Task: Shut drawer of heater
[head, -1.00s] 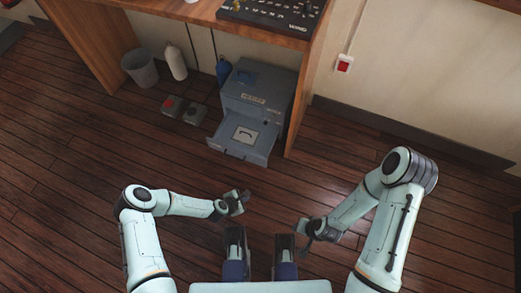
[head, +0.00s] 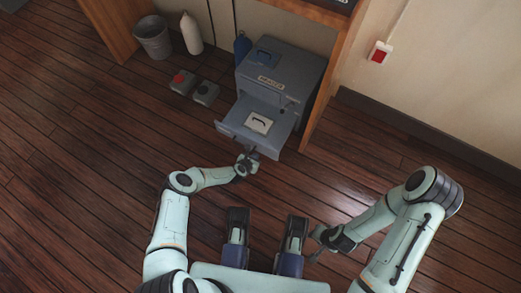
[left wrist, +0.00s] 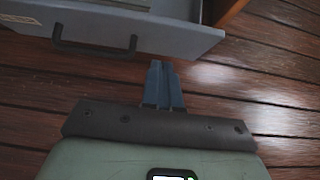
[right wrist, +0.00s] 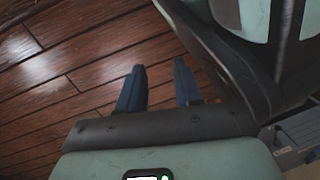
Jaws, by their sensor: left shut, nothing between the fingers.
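The heater (head: 285,72) is a blue-grey box under the wooden desk. Its drawer (head: 236,137) is pulled out toward me and holds a pale plate with a dark handle. In the left wrist view, the drawer's front panel (left wrist: 190,42) with its dark bar handle (left wrist: 95,51) spans the top. My left gripper (head: 249,158) is at the drawer front, fingers together and empty. Its fingertips (left wrist: 161,64) point at the panel's lower edge, right of the handle; whether they touch is unclear. My right gripper (head: 318,240) is open and empty, low over the floor, away from the heater; its fingers (right wrist: 159,72) are apart.
A desk side panel (head: 325,85) stands right beside the heater. The wooden floor (head: 90,170) in front is clear.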

